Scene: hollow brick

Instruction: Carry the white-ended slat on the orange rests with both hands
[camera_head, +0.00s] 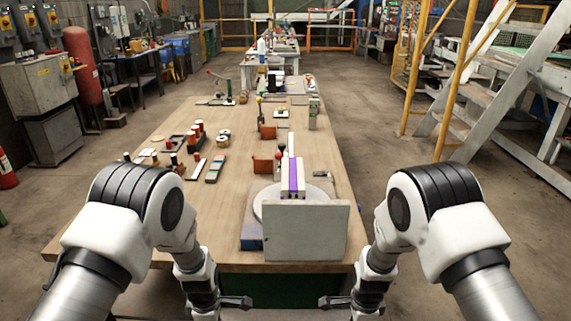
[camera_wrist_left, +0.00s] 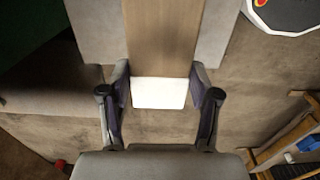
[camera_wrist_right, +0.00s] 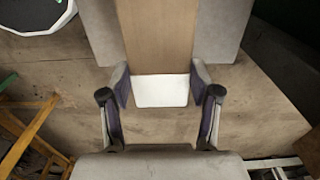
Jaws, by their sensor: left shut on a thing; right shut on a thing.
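The slat shows in the left wrist view as a flat wooden strip (camera_wrist_left: 165,40) with a white end (camera_wrist_left: 158,93). Its other white end (camera_wrist_right: 161,90) shows in the right wrist view. My left gripper (camera_head: 246,302) is shut on one end, with a finger on each side of it. My right gripper (camera_head: 326,302) is shut on the other end in the same way. In the head view both grippers are low at the front, and I cannot make out the slat between them. Two orange blocks, a near one (camera_head: 264,164) and a far one (camera_head: 267,131), stand on the table.
A grey upright panel (camera_head: 306,235) stands at the table's front edge, before a round plate (camera_head: 264,205) and a white-and-purple block (camera_head: 292,178). Small parts and bottles lie on the left of the wooden table (camera_head: 150,220). Its middle left has free room.

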